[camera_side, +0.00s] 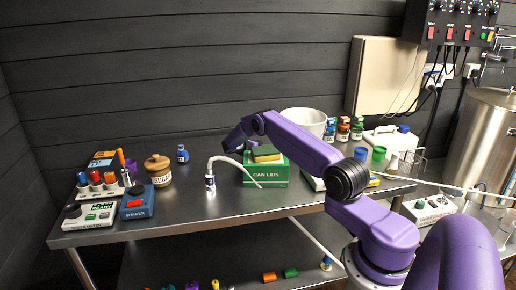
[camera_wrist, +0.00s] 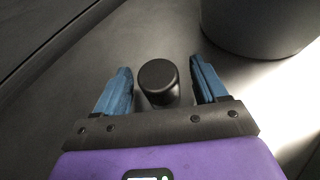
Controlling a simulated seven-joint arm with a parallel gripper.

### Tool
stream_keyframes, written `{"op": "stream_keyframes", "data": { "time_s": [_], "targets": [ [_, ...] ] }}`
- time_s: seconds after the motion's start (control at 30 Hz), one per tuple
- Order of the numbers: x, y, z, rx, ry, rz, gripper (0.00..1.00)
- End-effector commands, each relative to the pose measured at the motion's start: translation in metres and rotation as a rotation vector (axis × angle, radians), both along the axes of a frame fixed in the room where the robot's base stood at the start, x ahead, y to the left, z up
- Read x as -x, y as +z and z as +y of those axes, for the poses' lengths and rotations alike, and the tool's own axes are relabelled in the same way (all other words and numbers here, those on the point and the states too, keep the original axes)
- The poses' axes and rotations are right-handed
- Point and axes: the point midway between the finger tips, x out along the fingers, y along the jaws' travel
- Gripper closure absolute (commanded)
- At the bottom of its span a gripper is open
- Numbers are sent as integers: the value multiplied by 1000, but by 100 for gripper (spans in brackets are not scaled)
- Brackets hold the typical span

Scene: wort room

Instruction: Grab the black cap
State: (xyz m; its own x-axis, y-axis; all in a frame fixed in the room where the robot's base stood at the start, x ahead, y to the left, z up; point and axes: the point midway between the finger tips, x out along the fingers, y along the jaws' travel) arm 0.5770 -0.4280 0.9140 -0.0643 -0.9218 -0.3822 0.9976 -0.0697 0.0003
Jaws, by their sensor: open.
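The black cap (camera_wrist: 158,80) shows in the wrist view as a short dark cylinder with a round flat top. It stands on the dark metal table between the two blue fingers of my gripper (camera_wrist: 160,68). The fingers are open, with a visible gap on each side of the cap. In the side view, my purple arm reaches over behind the green CAN LIDS box (camera_side: 266,173). The cap and the fingertips cannot be made out there.
A large round vessel (camera_wrist: 262,25) stands close at upper right in the wrist view. In the side view, a white bucket (camera_side: 304,121), a blue-capped jar (camera_side: 182,154) and a wooden sugar pot (camera_side: 158,170) stand on the table. The table's front middle is clear.

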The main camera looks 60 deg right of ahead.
Motion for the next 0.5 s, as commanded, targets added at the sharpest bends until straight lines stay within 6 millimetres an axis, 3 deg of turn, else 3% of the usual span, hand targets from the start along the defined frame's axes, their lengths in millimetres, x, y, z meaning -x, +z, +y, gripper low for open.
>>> {"op": "stream_keyframes", "data": {
  "time_s": [0.03,0.2,0.5],
  "targets": [
    [0,0,0,0,0,0,28],
    [0,0,0,-1,0,0,84],
    [0,-1,1,-2,1,0,87]
  ]
}}
